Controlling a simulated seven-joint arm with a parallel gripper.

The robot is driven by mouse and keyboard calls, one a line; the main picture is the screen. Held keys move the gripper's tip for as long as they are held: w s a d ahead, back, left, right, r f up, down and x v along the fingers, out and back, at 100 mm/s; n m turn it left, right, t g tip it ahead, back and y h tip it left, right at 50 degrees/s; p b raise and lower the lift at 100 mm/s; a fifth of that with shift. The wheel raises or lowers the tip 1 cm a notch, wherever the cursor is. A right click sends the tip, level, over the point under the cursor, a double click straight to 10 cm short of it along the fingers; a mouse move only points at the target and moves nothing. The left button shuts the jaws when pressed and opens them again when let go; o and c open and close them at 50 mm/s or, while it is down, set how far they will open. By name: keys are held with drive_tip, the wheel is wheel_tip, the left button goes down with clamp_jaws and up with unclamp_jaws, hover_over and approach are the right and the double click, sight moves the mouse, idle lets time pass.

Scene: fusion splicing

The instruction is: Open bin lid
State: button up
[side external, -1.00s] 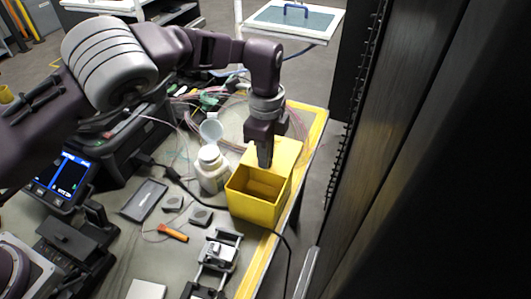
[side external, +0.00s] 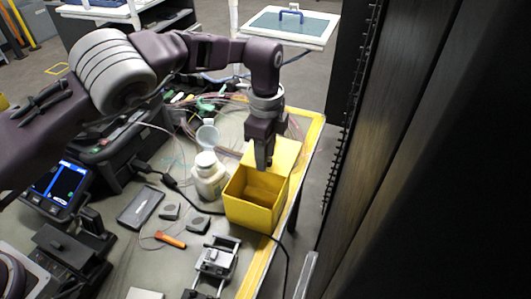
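The yellow bin (side external: 256,214) stands near the right edge of the table. Its front part is open and I see into the empty-looking inside. Its yellow lid (side external: 287,156) stands raised, tilted back at the rear of the bin. My gripper (side external: 263,166) points down over the back of the bin, in front of the lid. Its fingertips are at the rear of the opening, close to the lid; I cannot tell if they touch it. The fingers look close together, but the gap is hidden from this angle.
A white bottle (side external: 209,177) with its cap flipped open stands just left of the bin. An orange-handled tool (side external: 171,240), a metal clamp-like device (side external: 217,258) and small dark blocks lie in front. A black cable runs past the bin. Loose fibres lie behind.

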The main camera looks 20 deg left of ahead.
wheel_tip(320, 180, up, 7)
drive_tip(key=shift+f, duration=0.1)
idle(0.3)
drive_tip(key=shift+a+r, duration=0.15)
drive_tip(key=shift+r, duration=0.1)
drive_tip(key=s+a+r+n+t+h, duration=0.1)
drive_tip(key=s+a+r+n, duration=0.3)
drive_tip(key=a+r, duration=0.35)
drive_tip(key=s+a+r+n+t+h, duration=0.1)
drive_tip(key=s+a+r+n, duration=0.4)
drive_tip(key=r, duration=0.4)
drive_tip(key=s+a+r+n+t, duration=0.1)
drive_tip(key=s+a+r+n, duration=0.15)
drive_tip(key=s, duration=0.25)
drive_tip(key=s+a+r+n, duration=0.1)
drive_tip(key=s+a, duration=0.2)
drive_tip(key=s, duration=0.2)
drive_tip(key=s+a+f+n+t+y, duration=0.1)
drive_tip(key=s+a+f+n, duration=0.1)
drive_tip(key=s, duration=0.5)
drive_tip(key=s+a+f+n+t+y, duration=0.1)
drive_tip(key=s+a+f+n, duration=0.1)
drive_tip(key=s, duration=0.5)
drive_tip(key=shift+s+f+n+t, duration=0.25)
drive_tip(key=shift+f+n+t, duration=0.05)
drive_tip(key=shift+f+n, duration=0.45)
